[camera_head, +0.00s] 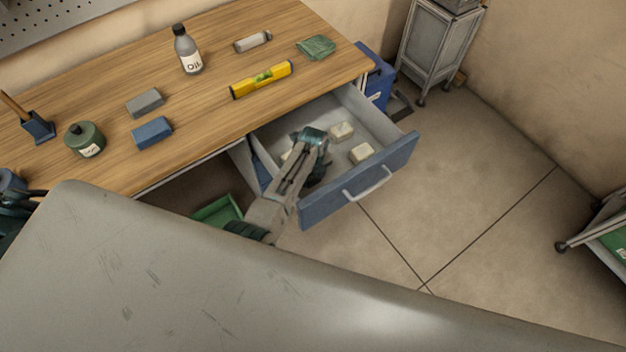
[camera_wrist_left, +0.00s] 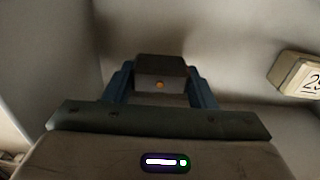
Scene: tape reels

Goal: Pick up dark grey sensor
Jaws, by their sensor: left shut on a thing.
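The dark grey sensor (camera_wrist_left: 160,68) is a small dark box with an orange dot on its face, seen in the left wrist view. It sits between the two blue fingers of my left gripper (camera_wrist_left: 161,86), which is shut on it. In the head view my left gripper (camera_head: 312,140) reaches down into the open blue drawer (camera_head: 372,180); the sensor cannot be made out there. My right gripper is not in view.
Pale blocks (camera_head: 361,153) lie in the drawer, and a numbered one (camera_wrist_left: 300,75) shows at the right in the wrist view. The drawer walls stand close around the gripper. The wooden bench (camera_head: 205,100) holds a bottle (camera_head: 187,52), a yellow level (camera_head: 261,79) and blocks.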

